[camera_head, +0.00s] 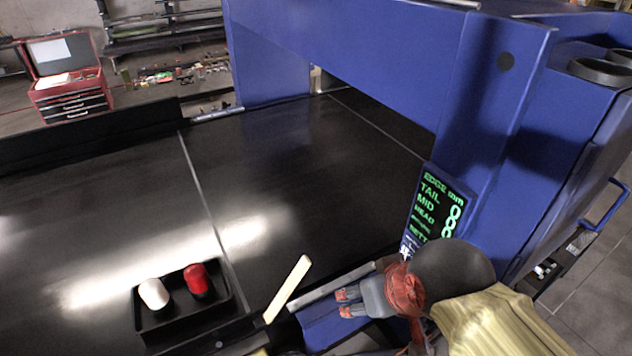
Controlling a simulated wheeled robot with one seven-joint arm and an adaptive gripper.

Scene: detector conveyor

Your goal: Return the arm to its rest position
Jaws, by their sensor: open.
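My gripper (343,303) is at the lower middle of the view, a grey body with two short dark fingertips pointing left. The fingers are apart and nothing shows between them. A reddish wrap covers my wrist, behind it a dark round joint and a yellowish arm link reach to the lower right. The gripper appears over a blue surface beside the near edge of the black conveyor belt (281,196). Its height above that surface is hard to tell.
A pale stick (287,290) stands tilted left of my gripper. A black tray (190,322) holds a white and a red piece. A blue detector arch (492,90) spans the belt. A green-lettered display (436,207) is close behind my wrist. The mid-belt is clear.

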